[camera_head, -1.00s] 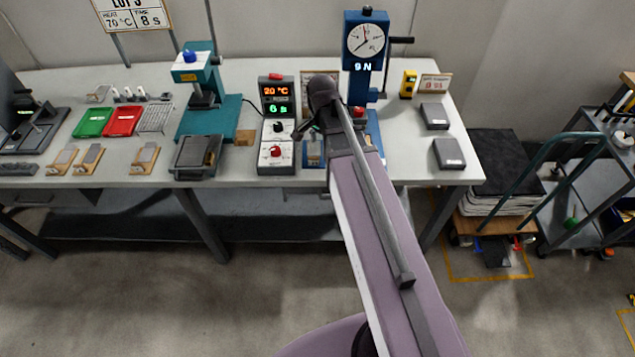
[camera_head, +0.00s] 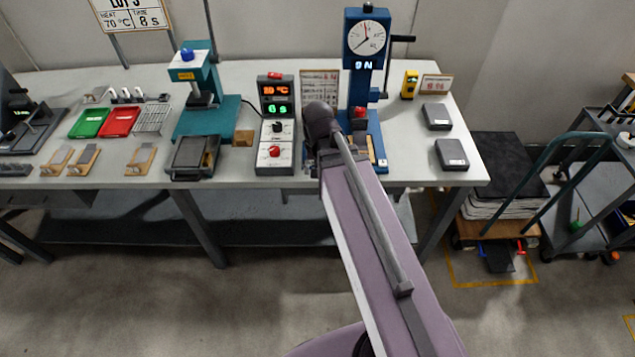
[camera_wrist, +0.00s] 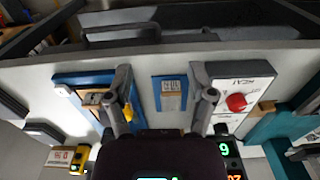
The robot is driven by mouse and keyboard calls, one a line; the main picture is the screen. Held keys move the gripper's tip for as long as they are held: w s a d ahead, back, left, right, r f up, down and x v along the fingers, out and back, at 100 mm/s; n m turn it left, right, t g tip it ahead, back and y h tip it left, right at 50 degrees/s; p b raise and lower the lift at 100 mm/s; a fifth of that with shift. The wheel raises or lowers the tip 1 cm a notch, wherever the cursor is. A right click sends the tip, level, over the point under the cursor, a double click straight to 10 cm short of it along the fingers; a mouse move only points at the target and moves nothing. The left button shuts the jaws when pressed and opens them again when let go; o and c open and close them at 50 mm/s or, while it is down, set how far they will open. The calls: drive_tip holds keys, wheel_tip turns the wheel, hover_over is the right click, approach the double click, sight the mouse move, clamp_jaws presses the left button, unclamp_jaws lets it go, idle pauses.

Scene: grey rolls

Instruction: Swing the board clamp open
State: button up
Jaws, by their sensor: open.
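The blue tester stand (camera_head: 366,60) with a dial and a 9 N display stands at the bench's back. Its blue base (camera_wrist: 68,78) shows at left in the wrist view, with a small grey part (camera_wrist: 93,99) and a yellow piece (camera_wrist: 128,112) on it. I cannot tell for sure which part is the board clamp; my left-hand finger covers some of the base. My gripper (camera_wrist: 167,82) is open and empty above the bench. In the head view my arm hides the gripper.
The controller box with red knob (camera_head: 276,125) stands close left of my arm. A teal press (camera_head: 200,85), green tray (camera_head: 90,122) and red tray (camera_head: 121,121) are further left. Grey boxes (camera_head: 451,154) lie at right. The bench's front edge (camera_wrist: 60,57) is near.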

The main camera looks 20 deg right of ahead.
drive_tip(key=shift+s+a+f+n+b, duration=0.25)
drive_tip(key=shift+s+f+n+b, duration=0.1)
drive_tip(key=shift+s+n, duration=0.45)
drive_tip(key=shift+s+a+f+n+b, duration=0.3)
drive_tip(key=shift+s+n, duration=0.3)
drive_tip(key=shift+n, duration=0.3)
